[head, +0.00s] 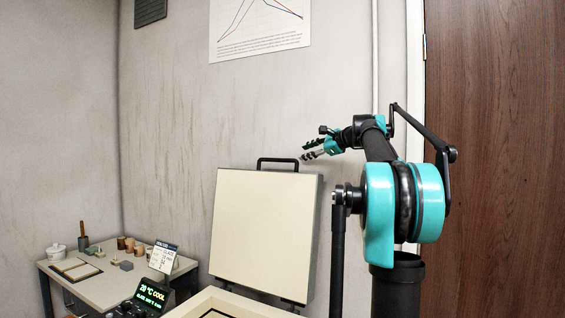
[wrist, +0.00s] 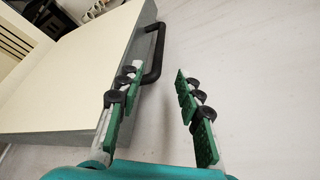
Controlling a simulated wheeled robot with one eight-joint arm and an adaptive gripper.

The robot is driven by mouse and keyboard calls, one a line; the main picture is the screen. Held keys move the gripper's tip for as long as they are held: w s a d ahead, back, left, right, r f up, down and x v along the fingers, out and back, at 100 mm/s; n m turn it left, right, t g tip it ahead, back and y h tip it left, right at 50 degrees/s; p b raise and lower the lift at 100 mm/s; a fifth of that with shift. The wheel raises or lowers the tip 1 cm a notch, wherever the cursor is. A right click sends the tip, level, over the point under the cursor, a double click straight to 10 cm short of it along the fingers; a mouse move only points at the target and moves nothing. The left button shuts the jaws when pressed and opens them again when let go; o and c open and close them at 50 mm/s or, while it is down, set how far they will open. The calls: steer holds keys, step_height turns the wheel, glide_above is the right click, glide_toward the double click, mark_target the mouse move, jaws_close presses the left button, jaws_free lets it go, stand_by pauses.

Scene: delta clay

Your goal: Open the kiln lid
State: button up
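The kiln lid (head: 262,228) is a thick cream slab standing raised, close to upright, at the back of the kiln (head: 215,303). Its black handle (head: 277,160) is on the top edge. In the wrist view the lid (wrist: 80,65) fills the left side and the handle (wrist: 155,52) stands beside the left finger. My gripper (head: 309,150) is up to the right of the handle. The handle is not between the fingertips. The lower kiln is cut off by the frame.
The wall is behind the lid, and a brown door (head: 495,160) is at the right.

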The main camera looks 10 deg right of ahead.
mark_target(277, 160)
steer(key=x, duration=1.6)
steer(key=shift+w+a+f, duration=0.1)
steer(key=shift+a, duration=0.1)
steer(key=shift+c, duration=0.5)
jaws_close()
